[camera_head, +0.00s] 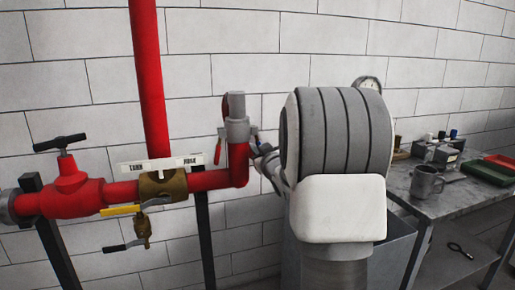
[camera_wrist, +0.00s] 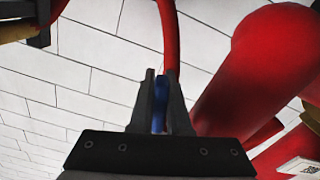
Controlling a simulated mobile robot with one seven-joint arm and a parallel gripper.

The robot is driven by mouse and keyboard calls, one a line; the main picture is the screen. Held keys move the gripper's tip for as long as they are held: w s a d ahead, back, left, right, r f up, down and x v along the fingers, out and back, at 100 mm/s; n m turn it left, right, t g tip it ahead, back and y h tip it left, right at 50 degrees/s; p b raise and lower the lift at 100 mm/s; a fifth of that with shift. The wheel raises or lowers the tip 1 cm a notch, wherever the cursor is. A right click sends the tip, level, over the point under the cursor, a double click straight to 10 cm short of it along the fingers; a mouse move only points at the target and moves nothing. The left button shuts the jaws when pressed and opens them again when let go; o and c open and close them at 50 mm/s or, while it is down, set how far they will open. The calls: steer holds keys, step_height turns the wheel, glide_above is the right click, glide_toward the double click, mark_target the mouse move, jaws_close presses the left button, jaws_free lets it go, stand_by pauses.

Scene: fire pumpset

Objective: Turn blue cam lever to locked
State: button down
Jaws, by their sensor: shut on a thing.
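The blue cam lever (camera_wrist: 160,100) shows in the wrist view as a narrow blue strip between my two fingers. My gripper (camera_wrist: 162,98) is shut on it, with a finger against each side. Only a slim part of the lever shows, so I cannot tell its angle or whether it is locked. In the head view my arm covers most of the gripper, beside the grey coupling (camera_head: 237,128) on top of the upturned red pipe elbow (camera_head: 239,165).
A large red pipe (camera_wrist: 255,70) fills the right of the wrist view, and a thin red curved piece (camera_wrist: 169,35) runs above the fingers. A red valve (camera_head: 70,188) and brass valve (camera_head: 162,187) are at left. A workbench (camera_head: 400,184) holding a mug (camera_head: 426,184) stands at right.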

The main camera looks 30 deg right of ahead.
steer(key=c, duration=0.9)
jaws_free()
steer(key=p+v, duration=0.1)
steer(key=v, duration=1.6)
steer(key=shift+s, duration=0.25)
